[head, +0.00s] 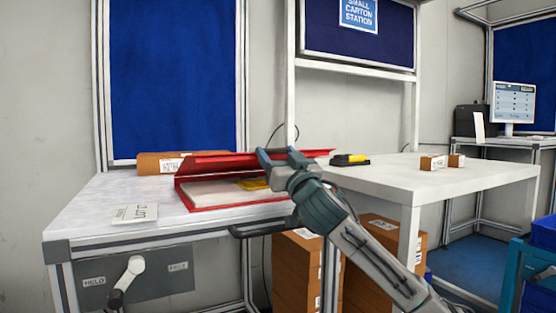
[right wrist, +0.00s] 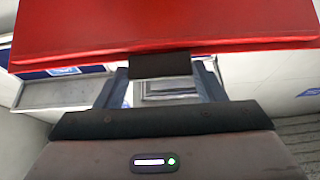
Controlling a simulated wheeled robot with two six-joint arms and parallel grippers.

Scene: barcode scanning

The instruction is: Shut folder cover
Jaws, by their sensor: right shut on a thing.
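The red folder (head: 228,205) lies on the left table, with pale papers inside and a yellow piece (head: 252,183) near its right side. Its red cover (head: 205,163) is raised at a low slant above the papers, so the folder is partly open. The cover fills the top of the right wrist view (right wrist: 165,25), with a black tab (right wrist: 160,65) at its edge. My right gripper (head: 275,158) is at the cover's front edge, its fingers (right wrist: 162,82) shut on the black tab. My left gripper is not in view.
A lot card (head: 134,213) lies left of the folder and a brown carton (head: 155,164) stands behind it. A yellow and black device (head: 349,160) and small cartons (head: 433,162) are on the white table (head: 400,180). Stacked boxes (head: 296,270) stand below.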

